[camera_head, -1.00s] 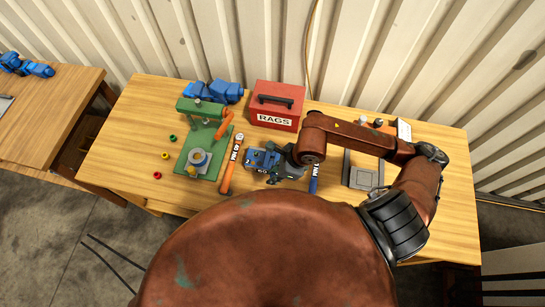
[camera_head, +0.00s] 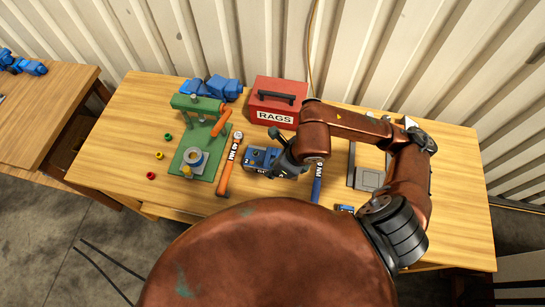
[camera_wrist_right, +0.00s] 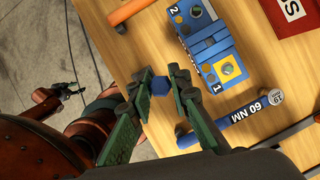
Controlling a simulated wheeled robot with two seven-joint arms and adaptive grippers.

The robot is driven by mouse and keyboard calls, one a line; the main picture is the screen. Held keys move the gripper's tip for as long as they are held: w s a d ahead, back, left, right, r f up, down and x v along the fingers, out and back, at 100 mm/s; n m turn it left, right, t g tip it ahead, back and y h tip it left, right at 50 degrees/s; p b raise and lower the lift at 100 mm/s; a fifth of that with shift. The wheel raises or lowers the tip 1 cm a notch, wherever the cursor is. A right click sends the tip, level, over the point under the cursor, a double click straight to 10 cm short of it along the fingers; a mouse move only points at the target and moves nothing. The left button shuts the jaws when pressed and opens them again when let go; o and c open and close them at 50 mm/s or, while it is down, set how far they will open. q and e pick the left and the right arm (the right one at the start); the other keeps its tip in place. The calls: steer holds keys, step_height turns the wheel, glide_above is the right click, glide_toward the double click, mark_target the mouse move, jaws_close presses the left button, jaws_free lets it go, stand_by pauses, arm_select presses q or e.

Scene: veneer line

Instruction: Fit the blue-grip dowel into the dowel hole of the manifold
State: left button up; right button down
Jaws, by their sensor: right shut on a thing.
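The manifold is a blue block (camera_head: 262,158) on the table, partly behind my right gripper (camera_head: 288,166) in the head view. In the wrist view the manifold (camera_wrist_right: 207,47) shows faces marked 1 and 2, a yellow square and several round spots. My right gripper (camera_wrist_right: 162,86) is shut on the blue-grip dowel (camera_wrist_right: 159,87), whose blue grip shows between the green fingertips. In that view the dowel appears below and left of the manifold, apart from it. The dowel's far end is hidden, and I cannot tell which opening is the dowel hole.
An orange-handled wrench (camera_head: 229,166) lies left of the manifold, a blue 60 NM wrench (camera_wrist_right: 245,113) to its right. A green press (camera_head: 203,150), a red RAGS box (camera_head: 275,103) and a grey fixture (camera_head: 368,179) stand around. Table's front edge is close.

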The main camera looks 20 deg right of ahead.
steer(key=b, duration=0.1)
steer(key=f+b, duration=0.1)
steer(key=shift+w+d+b, duration=0.2)
steer(key=shift+d+b, duration=0.05)
steer(key=shift+b, duration=0.15)
steer(key=w+d+f+p, duration=0.1)
steer(key=w+d+f, duration=0.1)
steer(key=w, duration=0.3)
steer(key=p, duration=0.1)
glide_above(270, 155)
steer(key=s, duration=0.2)
steer(key=f, duration=0.6)
steer(key=shift+w+d, duration=0.25)
step_height(270, 155, down, 3)
steer(key=shift+w+f+p, duration=0.1)
steer(key=shift+p, duration=0.45)
arm_select(q)
steer(key=shift+f, duration=0.4)
arm_select(e)
steer(key=shift+f, duration=0.1)
steer(key=shift+f, duration=0.15)
arm_select(q)
steer(key=shift+f, duration=0.1)
arm_select(e)
steer(key=c, duration=1.8)
jaws_free()
